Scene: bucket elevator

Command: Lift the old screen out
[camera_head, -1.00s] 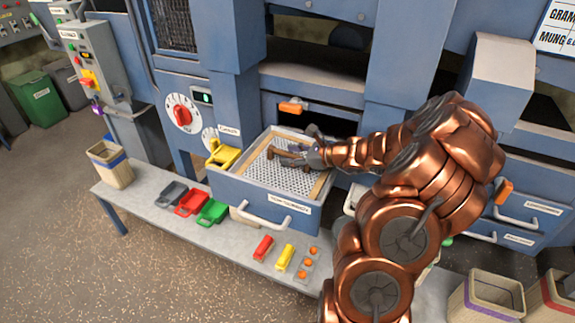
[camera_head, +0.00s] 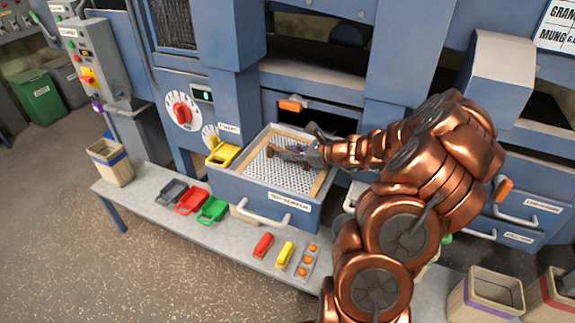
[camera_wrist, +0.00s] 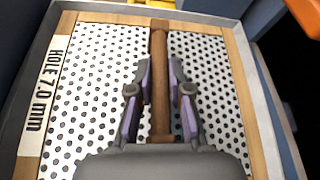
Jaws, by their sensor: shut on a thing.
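The old screen is a white perforated sheet (camera_head: 275,175) in a pale wooden frame, with a brown bar handle across its middle. It is in the open blue drawer (camera_head: 240,190). In the wrist view the screen (camera_wrist: 90,90) carries a label reading "HOLE 7.0 mm". My gripper (camera_head: 300,152) reaches in from the right. In the wrist view my gripper (camera_wrist: 160,90) has its purple-sided fingers on either side of the brown handle (camera_wrist: 159,60), shut on it. The frame lies within the drawer walls; any gap beneath it is hidden.
A grey bench (camera_head: 160,205) runs below the drawer with grey, red and green scoops, a red and a yellow block, and a tray of orange balls. A yellow item (camera_head: 222,152) stands at the drawer's left. An orange handle (camera_head: 292,104) sits above the drawer opening.

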